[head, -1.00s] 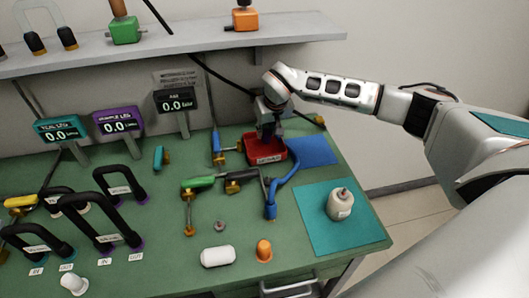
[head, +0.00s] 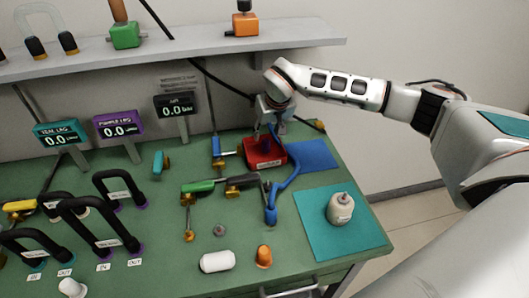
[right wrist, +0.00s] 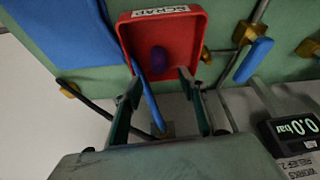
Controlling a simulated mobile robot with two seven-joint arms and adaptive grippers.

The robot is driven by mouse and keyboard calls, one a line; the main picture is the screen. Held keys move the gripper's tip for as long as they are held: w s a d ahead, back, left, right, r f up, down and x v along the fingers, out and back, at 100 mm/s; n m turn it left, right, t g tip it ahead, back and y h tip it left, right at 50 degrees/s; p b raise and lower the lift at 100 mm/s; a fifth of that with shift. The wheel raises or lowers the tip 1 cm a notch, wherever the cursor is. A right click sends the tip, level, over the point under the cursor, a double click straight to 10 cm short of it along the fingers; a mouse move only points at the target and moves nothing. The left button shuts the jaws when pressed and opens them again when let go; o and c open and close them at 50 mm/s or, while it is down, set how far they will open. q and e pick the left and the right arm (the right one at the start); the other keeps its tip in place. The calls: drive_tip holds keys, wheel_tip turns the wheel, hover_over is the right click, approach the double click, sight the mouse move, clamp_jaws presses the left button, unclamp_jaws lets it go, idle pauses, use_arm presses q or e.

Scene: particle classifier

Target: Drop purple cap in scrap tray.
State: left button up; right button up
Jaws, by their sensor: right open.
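The red scrap tray (head: 279,161) stands at the back right of the green bench, and it also shows with its SCRAP label in the right wrist view (right wrist: 193,35). The purple cap (right wrist: 159,60) shows within the tray's outline in the right wrist view, apart from my fingers. I cannot tell whether it rests on the tray floor. My right gripper (right wrist: 158,85) is open and empty, with its fingertips at the tray's near edge in that view. In the head view the right gripper (head: 272,122) hangs over the tray. My left gripper is not in view.
Valves and pipes (head: 215,184) stand to the left. A shelf (head: 180,55) spans the back.

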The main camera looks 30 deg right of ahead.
drive_tip(key=v, duration=0.9)
